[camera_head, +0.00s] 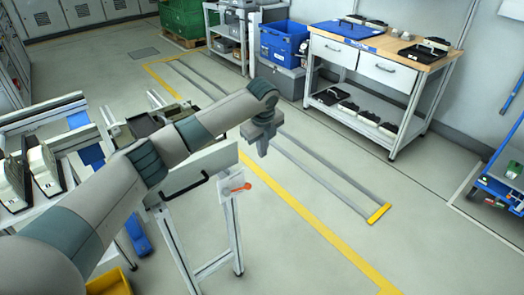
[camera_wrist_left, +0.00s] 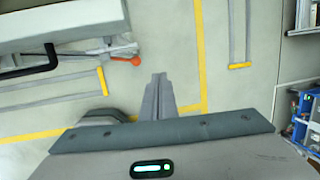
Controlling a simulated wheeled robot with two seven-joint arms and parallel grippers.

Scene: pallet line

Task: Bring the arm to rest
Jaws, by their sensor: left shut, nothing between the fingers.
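My left arm comes in from the lower left of the head view and reaches out past the near stand. Its left gripper (camera_head: 262,150) points down over open floor, just right of the stand's white panel. The gripper is shut and empty. In the left wrist view the two closed fingers (camera_wrist_left: 158,92) lie together in the middle, with bare floor and yellow lines beyond them. My right gripper shows in neither view.
The near stand (camera_head: 205,168) with a black handle and an orange-red lever (camera_head: 238,187) is close to the gripper. A wooden-topped workbench (camera_head: 385,45) stands at the back right, beside a blue crate (camera_head: 284,42). A blue cart (camera_head: 500,180) is at the right edge. The middle floor is clear.

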